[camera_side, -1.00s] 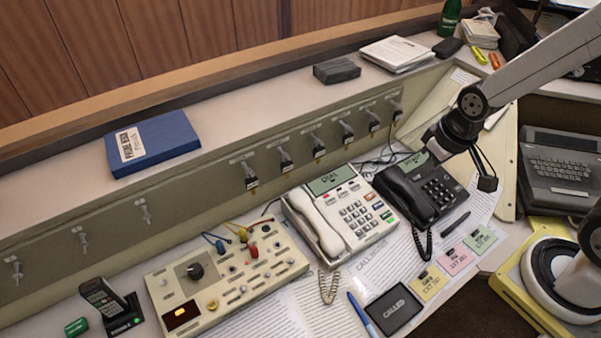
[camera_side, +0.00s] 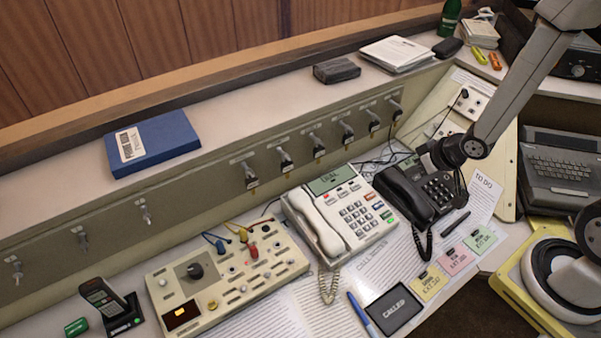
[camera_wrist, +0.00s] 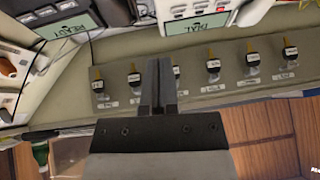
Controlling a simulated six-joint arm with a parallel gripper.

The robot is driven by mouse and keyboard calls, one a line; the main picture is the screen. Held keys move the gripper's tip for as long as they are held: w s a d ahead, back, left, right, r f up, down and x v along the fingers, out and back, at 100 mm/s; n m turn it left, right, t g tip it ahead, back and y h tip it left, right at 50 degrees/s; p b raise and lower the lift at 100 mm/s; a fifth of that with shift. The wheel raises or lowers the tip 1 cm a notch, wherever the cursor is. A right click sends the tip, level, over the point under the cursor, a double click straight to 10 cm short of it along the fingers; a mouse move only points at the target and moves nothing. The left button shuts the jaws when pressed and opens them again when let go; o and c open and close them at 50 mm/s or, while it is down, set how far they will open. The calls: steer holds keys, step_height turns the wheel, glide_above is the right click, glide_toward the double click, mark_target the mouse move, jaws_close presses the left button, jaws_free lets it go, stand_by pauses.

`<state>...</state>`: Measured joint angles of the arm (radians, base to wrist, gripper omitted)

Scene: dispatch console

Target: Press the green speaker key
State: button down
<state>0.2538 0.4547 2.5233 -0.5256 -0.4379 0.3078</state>
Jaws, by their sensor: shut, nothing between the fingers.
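The white desk phone (camera_side: 330,262) stands on the desk with its handset on the left and a lit screen at the top. A small green key (camera_side: 388,215) is at the lower end of its right-hand key column, below a blue key. I cannot read its label. My gripper (camera_side: 462,196) is over the right side of the black phone (camera_side: 400,196), to the right of the white phone. In the wrist view my gripper's fingers (camera_wrist: 158,66) are together and empty. The white phone's screen (camera_wrist: 196,23) shows at the top there; the green key cannot be made out.
A switch console (camera_side: 225,275) stands left of the white phone. A row of toggle levers (camera_side: 318,146) lines the panel behind.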

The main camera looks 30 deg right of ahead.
mark_target(386, 215)
steer(key=shift+s+a+f+m+t+y, duration=0.25)
steer(key=shift+a+f+t+y, duration=0.2)
steer(key=shift+f+y, duration=0.25)
steer(key=shift+s+a+f+m+t+y, duration=0.2)
steer(key=shift+a+f+t+y, duration=0.25)
steer(key=shift+y, duration=0.4)
steer(key=shift+s+a+f+m+t+y, duration=0.15)
steer(key=shift+s+a+f+t+y, duration=0.15)
steer(key=shift+a+f+y, duration=0.3)
steer(key=shift+w+d+f, duration=0.1)
steer(key=shift+f, duration=0.15)
steer(key=shift+w+f, duration=0.2)
steer(key=shift+f, duration=1.2)
steer(key=shift+w+f, duration=0.25)
steer(key=shift+f, duration=1.1)
steer(key=shift+w+f, duration=0.2)
steer(key=shift+f, duration=1.2)
steer(key=shift+w+f, duration=0.15)
steer(key=shift+f, duration=0.6)
steer(key=shift+r, duration=0.75)
